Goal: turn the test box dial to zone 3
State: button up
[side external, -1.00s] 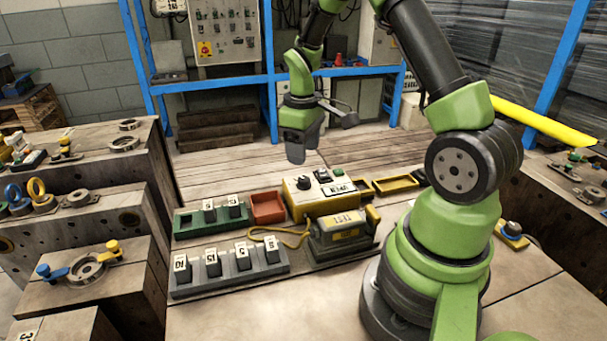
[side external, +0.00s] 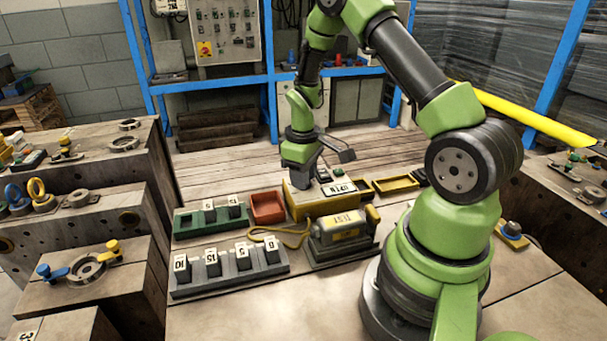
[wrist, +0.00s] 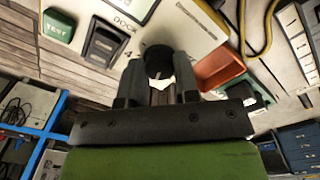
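The test box (side external: 318,205) is yellow with a pale top and stands at the back of the near bench. My gripper (side external: 300,178) is down over the left part of its top and hides the dial in the side view. In the wrist view the round black dial (wrist: 158,60) shows between the two dark fingers of my gripper (wrist: 160,82). A digit that looks like a 4 is printed on the pale panel left of the dial. The dial's pointer is hidden. The fingers are close on both sides of it; whether they press on it I cannot tell.
On the panel are a green TEST button (wrist: 58,27) and a black switch (wrist: 104,42). A red tray (side external: 267,207) stands just left of the box. In front is a grey unit (side external: 340,232) labelled TEST, with a yellow cable. Racks of numbered blocks (side external: 228,265) stand left.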

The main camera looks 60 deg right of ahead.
jog(key=shift+m, duration=0.3)
jog(key=m, duration=0.3)
jog(key=shift+m, duration=2.1)
jog(key=o, duration=0.9)
jog(key=shift+o, duration=0.2)
notch_tip(320, 180, up, 10)
jog(key=shift+w+a+r, duration=0.1)
jog(key=shift+a, duration=0.05)
